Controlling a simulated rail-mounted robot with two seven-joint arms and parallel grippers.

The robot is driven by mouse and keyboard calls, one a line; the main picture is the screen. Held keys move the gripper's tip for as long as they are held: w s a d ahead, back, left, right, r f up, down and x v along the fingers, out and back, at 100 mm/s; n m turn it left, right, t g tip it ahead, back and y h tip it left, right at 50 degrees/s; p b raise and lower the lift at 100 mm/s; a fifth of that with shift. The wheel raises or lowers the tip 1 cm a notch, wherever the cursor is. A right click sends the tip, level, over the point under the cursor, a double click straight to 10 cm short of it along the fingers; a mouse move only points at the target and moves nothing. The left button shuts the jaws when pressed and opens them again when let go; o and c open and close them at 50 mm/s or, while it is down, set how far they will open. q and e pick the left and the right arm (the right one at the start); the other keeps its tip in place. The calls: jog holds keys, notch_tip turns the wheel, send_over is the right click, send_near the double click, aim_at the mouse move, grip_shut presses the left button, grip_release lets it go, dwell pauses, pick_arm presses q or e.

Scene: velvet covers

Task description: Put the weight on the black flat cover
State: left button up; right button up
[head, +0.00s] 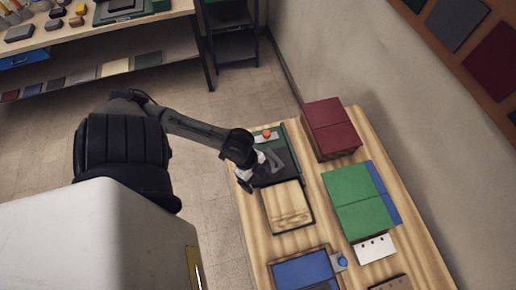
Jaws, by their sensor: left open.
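A black flat cover (286,163) lies in a dark green-edged frame near the far left part of the wooden table. My left gripper (259,170) is open over the left side of this cover, and partly hides it. Whether the fingers touch the cover cannot be told. A small orange knob on a pale plate (266,134) sits at the far edge of the cover's frame. No weight can be made out for certain; one may be hidden by my gripper. My right gripper is out of view.
The table (326,226) also bears a light wooden block on a dark tray (288,206), dark red boxes (331,128), green boxes (358,197), a blue panel (303,272) and a white card with holes (374,249). A wall stands close on the right.

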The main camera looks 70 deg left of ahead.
pick_arm(q)
jog(key=s+d+r+n+t+y, duration=0.1)
jog(key=s+d+r+n+y, duration=0.1)
jog(key=d+n, duration=0.5)
jog(key=shift+d+n+y, duration=0.35)
jog(key=shift+n+y, duration=0.35)
jog(key=shift+n, duration=0.3)
notch_tip(320, 180, up, 15)
jog(key=p, duration=1.5)
jog(key=shift+r, duration=0.2)
